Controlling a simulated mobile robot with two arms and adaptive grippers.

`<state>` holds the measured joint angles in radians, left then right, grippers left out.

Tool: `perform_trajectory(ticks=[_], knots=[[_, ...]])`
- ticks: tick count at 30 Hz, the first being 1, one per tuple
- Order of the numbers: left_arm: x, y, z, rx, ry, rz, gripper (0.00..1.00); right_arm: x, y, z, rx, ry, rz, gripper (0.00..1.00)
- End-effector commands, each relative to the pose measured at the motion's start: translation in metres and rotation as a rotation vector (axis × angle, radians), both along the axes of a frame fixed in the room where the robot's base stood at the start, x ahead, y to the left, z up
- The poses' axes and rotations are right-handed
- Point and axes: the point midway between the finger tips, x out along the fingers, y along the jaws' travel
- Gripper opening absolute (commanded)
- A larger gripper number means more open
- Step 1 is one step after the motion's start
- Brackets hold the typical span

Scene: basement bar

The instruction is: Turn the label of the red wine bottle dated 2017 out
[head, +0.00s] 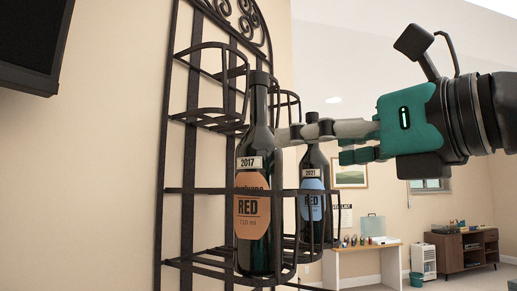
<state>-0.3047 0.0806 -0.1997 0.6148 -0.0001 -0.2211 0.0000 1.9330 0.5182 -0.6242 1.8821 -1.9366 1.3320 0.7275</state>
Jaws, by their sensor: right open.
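The red wine bottle dated 2017 (258,205) stands upright in a basket of the black metal wall rack (174,190). It is dark, with an orange label reading RED and a white 2017 band above it. My right gripper (300,134) comes in from the right. It is open, with a fingertip close beside the bottle's neck and shoulder; I cannot tell whether it touches. My left gripper is not in view.
A second bottle, dated 2021 with a blue label (312,200), stands close on the right, below my right gripper. Empty rack rings (210,118) are above left. A dark screen (32,42) hangs at upper left. A desk (362,250) and brown cabinet (462,249) stand far back.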

Motion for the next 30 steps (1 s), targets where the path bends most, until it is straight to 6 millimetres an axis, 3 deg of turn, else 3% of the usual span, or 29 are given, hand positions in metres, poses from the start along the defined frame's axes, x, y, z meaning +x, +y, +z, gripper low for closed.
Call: perform_trajectory(ticks=[16,30], knots=[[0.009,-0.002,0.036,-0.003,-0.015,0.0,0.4,0.049,0.046,0.003,-0.001,0.001,0.003,0.9],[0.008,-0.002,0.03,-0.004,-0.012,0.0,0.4,0.085,0.08,0.0,0.001,0.001,0.003,0.9]])
